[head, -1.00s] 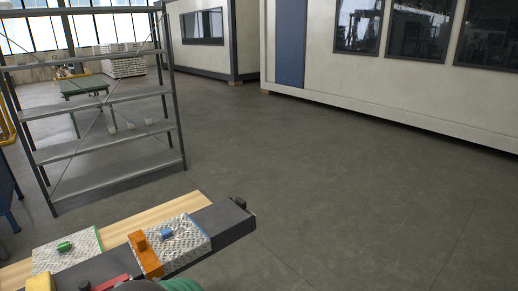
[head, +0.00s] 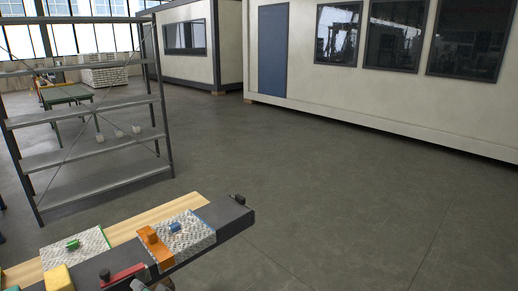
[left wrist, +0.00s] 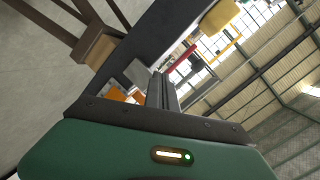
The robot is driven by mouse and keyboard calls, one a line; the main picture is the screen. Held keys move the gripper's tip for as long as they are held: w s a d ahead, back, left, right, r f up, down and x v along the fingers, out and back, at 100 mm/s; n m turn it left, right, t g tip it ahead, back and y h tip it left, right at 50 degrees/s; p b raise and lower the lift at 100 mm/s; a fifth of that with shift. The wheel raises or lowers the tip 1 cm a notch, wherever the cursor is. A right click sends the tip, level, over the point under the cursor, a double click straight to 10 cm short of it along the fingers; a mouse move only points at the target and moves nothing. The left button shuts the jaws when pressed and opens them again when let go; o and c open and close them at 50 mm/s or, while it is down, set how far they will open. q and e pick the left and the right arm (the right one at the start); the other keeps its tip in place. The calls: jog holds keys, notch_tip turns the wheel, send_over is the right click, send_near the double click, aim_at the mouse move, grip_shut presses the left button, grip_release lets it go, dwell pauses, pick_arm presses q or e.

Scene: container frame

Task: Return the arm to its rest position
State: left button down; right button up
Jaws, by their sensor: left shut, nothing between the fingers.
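My left gripper (left wrist: 161,88) is shut and empty in the left wrist view, its dark fingers together beyond the green housing. In the head view only a small part of the left gripper (head: 150,286) shows at the bottom edge, in front of the workbench (head: 231,219). I cannot tell whether it touches the bench. My right gripper is not in view.
On the bench are an orange block (head: 155,248), a yellow block (head: 58,279), a red bar (head: 123,274), a green piece (head: 73,244) and a blue piece (head: 175,227). A metal shelf rack (head: 95,158) stands behind, left. The floor at right is clear.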

pick_arm(q)
jog(key=s+d+f+h, duration=0.1)
jog(key=d+f+h, duration=0.2)
jog(key=d+h, duration=0.25)
jog(key=s+d+f+h, duration=0.2)
jog(key=d+h, duration=0.2)
jog(key=d, duration=0.2)
jog(key=s+d+f+n+g+h, duration=0.1)
jog(key=s+f+g, duration=0.2)
jog(key=s, duration=0.5)
jog(key=s+d+f+n+g+h, duration=0.1)
jog(key=s+f+g, duration=0.15)
jog(key=s, duration=0.65)
notch_tip(320, 180, up, 12)
jog(key=g+p, duration=0.1)
jog(key=p, duration=1.1)
jog(key=shift+s, duration=0.45)
jog(key=shift+a+g, duration=0.1)
jog(key=shift+g, duration=0.15)
